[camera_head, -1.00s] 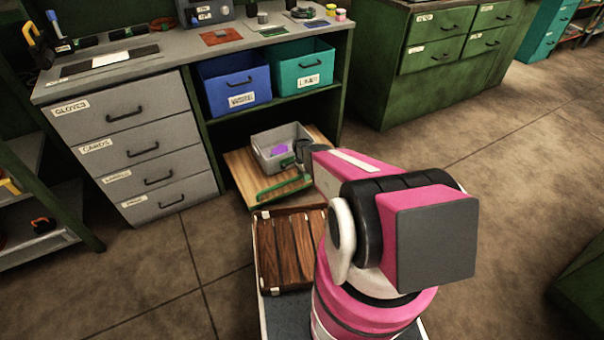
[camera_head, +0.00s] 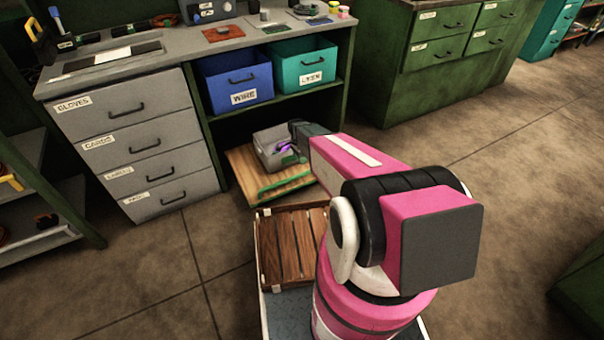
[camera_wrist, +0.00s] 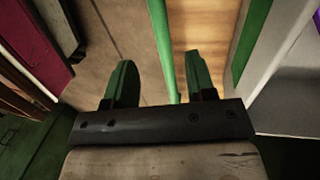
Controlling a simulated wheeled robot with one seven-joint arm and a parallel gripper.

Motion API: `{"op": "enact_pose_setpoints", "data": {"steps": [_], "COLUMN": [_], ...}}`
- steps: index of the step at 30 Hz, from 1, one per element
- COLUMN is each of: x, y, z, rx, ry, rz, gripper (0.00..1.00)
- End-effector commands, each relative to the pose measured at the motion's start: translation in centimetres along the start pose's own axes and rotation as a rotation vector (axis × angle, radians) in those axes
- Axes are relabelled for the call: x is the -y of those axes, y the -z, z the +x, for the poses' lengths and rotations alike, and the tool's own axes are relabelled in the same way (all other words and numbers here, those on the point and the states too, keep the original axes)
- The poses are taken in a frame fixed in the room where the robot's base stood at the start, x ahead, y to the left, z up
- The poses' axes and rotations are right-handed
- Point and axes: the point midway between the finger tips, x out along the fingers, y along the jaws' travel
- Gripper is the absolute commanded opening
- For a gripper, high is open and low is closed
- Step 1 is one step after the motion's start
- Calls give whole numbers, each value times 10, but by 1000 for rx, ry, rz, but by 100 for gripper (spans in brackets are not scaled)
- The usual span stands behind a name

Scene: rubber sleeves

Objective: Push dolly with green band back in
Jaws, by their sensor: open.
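The dolly (camera_head: 240,165) is a low wooden board sticking out onto the floor from under the bench. A green band (camera_head: 286,184) runs along its near edge. A grey bin (camera_head: 268,158) with something purple in it stands on the board. My gripper (camera_wrist: 161,78) is open, its two green-padded fingers apart. In the wrist view a green bar (camera_wrist: 163,40), seemingly the band, passes between the fingers, with the board's wood to its right. I cannot tell whether a finger touches it. In the head view my forearm hides part of the bin and the fingertips are hard to make out.
A blue bin (camera_head: 236,82) and a teal bin (camera_head: 303,64) sit on the shelf above the dolly. Grey drawers (camera_head: 135,150) stand to the left. A slatted wooden crate (camera_head: 290,245) is close in front of the dolly. Floor to the right is open.

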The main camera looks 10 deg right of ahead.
Motion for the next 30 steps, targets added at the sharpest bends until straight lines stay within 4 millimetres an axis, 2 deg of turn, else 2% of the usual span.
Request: {"op": "enact_pose_setpoints", "data": {"steps": [9,15,21,29,30], "x": [2,1,0,0,0], "y": [1,1,0,0,0], "z": [57,83,93,94,94], "rx": [0,0,-1,-1,-1], "ry": [-1,0,0,1,1], "rz": [0,0,0,0,0], "gripper": [51,51,51,51,41]}}
